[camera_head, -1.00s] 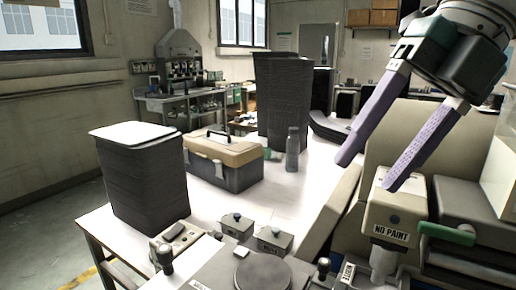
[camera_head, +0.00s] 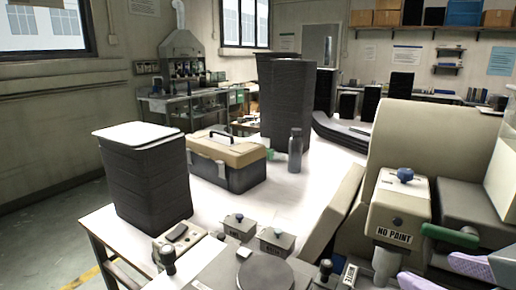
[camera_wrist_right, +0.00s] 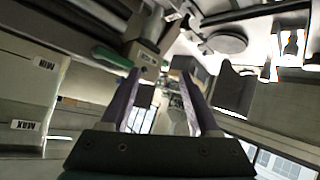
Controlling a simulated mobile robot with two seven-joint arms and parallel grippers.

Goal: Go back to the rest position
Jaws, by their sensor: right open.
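My right gripper (camera_head: 425,270) shows at the lower right corner of the head view, with its two purple fingers pointing left and only partly in frame. It is below and to the right of the NO PAINT machine block (camera_head: 392,215). In the right wrist view the gripper (camera_wrist_right: 158,78) has its fingers spread apart with nothing held between them. My left gripper is in neither view.
A tall stack of black trays (camera_head: 148,180) with a light top stands at the table's left. A toolbox (camera_head: 228,165), a grey bottle (camera_head: 295,152) and another dark stack (camera_head: 290,100) stand behind. A green-handled lever (camera_head: 449,235) is close above my right fingers.

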